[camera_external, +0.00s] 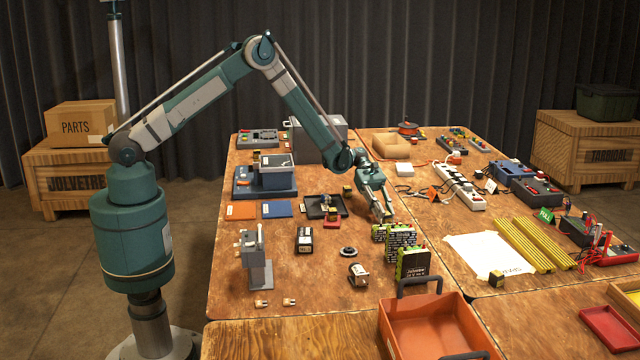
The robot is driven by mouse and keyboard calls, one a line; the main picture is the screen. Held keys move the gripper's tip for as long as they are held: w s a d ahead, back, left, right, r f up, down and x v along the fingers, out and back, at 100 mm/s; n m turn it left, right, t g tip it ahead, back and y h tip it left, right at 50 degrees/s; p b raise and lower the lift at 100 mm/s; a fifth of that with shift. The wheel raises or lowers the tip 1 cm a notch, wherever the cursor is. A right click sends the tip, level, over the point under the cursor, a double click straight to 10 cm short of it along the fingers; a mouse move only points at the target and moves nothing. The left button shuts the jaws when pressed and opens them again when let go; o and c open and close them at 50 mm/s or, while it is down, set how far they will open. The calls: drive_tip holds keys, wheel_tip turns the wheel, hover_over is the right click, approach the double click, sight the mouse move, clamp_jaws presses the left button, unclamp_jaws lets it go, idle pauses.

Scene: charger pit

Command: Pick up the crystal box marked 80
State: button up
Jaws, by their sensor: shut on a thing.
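My gripper (384,215) points down over the middle of the table. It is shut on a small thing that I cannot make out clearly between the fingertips. Right below the fingertips stand green-edged black boxes with pale print, a rear one (379,233) and a middle one (401,239). A third green-edged box (413,264) stands nearer the camera. I cannot read a mark 80 on any box, so I cannot tell which is the crystal box. Small dark boxes with yellow parts also stand on the table, one (347,191) left of my gripper and one (497,278) at right.
An orange crate (440,335) stands at the front. A grey clamp stand (256,262) and small parts are at left. A white sheet (484,258), yellow bars (537,245) and a power strip (460,187) lie at right. Bare wood shows left of the green-edged boxes.

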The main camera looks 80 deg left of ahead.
wheel_tip(320, 180, up, 10)
drive_tip(key=shift+f+p, duration=0.15)
drive_tip(key=shift+p, duration=0.5)
